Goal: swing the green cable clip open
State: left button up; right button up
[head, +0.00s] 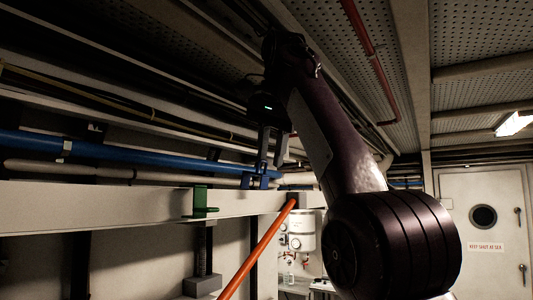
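The green cable clip (203,203) is on the pale horizontal beam (130,199), left of centre in the head view. It looks like an upright block with a ledge sticking out at its foot; I cannot tell its latch from here. My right gripper (272,163) hangs from the arm on the right, fingers pointing down, to the right of and above the green clip and apart from it. Its two fingers show a gap with nothing between them. My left gripper is not in view.
A blue pipe (110,152) runs above the beam, with a blue bracket (262,176) just below my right fingertips. An orange bar (258,250) slants up to the beam right of the clip. A white door (485,220) stands far right.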

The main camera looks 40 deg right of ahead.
aim_at(200, 209)
jog(key=k+j+z, duration=0.1)
jog(key=j, duration=0.15)
jog(key=k+j, duration=0.55)
jog(key=j+z, duration=0.05)
